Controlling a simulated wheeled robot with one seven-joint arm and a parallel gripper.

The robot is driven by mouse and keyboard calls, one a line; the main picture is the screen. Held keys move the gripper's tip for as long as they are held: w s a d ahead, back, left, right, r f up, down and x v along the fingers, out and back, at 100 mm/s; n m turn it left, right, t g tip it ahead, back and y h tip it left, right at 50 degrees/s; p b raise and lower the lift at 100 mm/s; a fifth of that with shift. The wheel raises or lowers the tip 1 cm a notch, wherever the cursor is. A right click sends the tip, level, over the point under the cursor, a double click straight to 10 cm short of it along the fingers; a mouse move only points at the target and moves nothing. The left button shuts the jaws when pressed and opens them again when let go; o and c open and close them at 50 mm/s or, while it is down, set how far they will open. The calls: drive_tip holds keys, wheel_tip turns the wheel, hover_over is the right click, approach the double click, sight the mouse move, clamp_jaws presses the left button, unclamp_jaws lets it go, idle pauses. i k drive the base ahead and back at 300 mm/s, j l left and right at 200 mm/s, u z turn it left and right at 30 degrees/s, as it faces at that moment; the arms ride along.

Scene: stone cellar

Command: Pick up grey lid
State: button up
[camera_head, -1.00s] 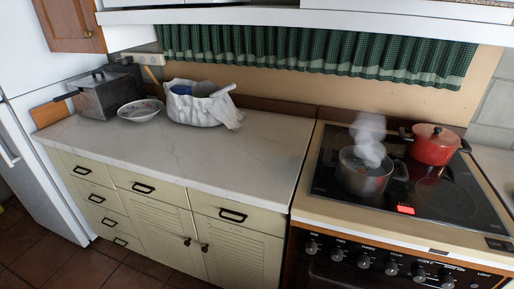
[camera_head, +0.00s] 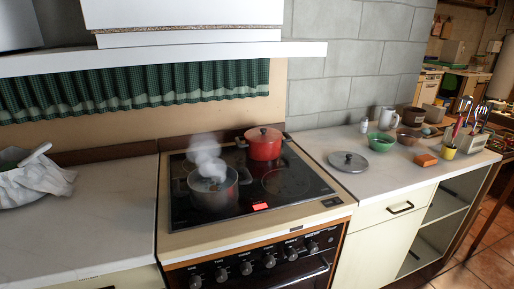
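The grey lid (camera_head: 349,161) is round with a dark knob on top. It lies flat on the white counter (camera_head: 330,146) just right of the stove. A steaming grey pot (camera_head: 213,194) without a lid stands on the front left of the black cooktop. My gripper is not in view.
A red lidded pot (camera_head: 264,144) stands at the back of the cooktop (camera_head: 284,182). A green bowl (camera_head: 381,142), a white mug (camera_head: 387,118), a brown bowl (camera_head: 408,137), an orange block (camera_head: 426,160) and a yellow utensil cup (camera_head: 448,152) stand right of the lid. A white shelf (camera_head: 150,57) overhangs the stove.

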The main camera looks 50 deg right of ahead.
sight(349, 162)
drive_tip(key=z, duration=1.65)
